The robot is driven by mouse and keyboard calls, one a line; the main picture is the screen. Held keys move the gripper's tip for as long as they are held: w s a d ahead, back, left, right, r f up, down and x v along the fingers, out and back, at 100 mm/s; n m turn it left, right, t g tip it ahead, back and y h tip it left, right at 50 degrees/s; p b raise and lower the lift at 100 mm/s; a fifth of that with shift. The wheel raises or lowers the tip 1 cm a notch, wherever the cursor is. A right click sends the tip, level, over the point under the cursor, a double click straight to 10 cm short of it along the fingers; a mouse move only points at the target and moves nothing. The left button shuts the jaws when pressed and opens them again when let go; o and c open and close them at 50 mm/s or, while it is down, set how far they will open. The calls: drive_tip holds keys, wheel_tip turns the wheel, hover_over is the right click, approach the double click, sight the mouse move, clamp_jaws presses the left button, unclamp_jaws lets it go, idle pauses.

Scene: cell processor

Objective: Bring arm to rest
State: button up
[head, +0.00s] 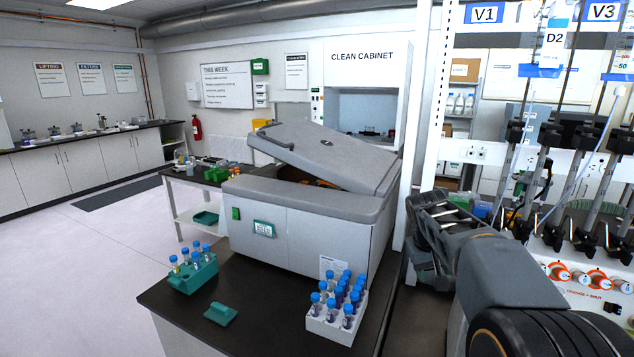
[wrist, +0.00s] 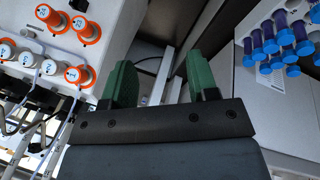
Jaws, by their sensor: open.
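My gripper (wrist: 160,82) shows in the wrist view with its two green fingers well apart and nothing between them. Beyond the fingers are a gap and pale rails. In the head view my arm (head: 510,285) is folded at the lower right, between the dark bench and the panel with orange knobs. The fingertips cannot be made out in the head view.
A grey centrifuge-like box (head: 310,230) with its lid tilted up stands on the bench. In front are a white rack (head: 330,328) of blue-capped tubes, a teal rack (head: 195,277) and a teal block (head: 220,313). Orange knobs (wrist: 80,75) are left of the gripper.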

drive_tip(key=s+a+f+y, duration=0.1)
drive_tip(key=s+a+f, duration=0.1)
drive_tip(key=s, duration=0.4)
drive_tip(key=s+a+f+t+y, duration=0.1)
drive_tip(key=s+a+f, duration=0.1)
drive_tip(key=s+a, duration=0.2)
drive_tip(key=s+a+f+t+y, duration=0.1)
drive_tip(key=s+a+f, duration=0.2)
drive_tip(key=s, duration=0.7)
drive_tip(key=shift+s+a, duration=0.15)
drive_tip(key=shift+a, duration=0.45)
drive_tip(key=shift+s+a+r+t, duration=0.1)
drive_tip(key=shift+r+t, duration=0.05)
drive_tip(key=shift+r, duration=0.2)
drive_tip(key=shift+s+a+r+t, duration=0.1)
drive_tip(key=shift+r+t, duration=0.05)
drive_tip(key=shift+r, duration=0.2)
drive_tip(key=shift+c, duration=0.4)
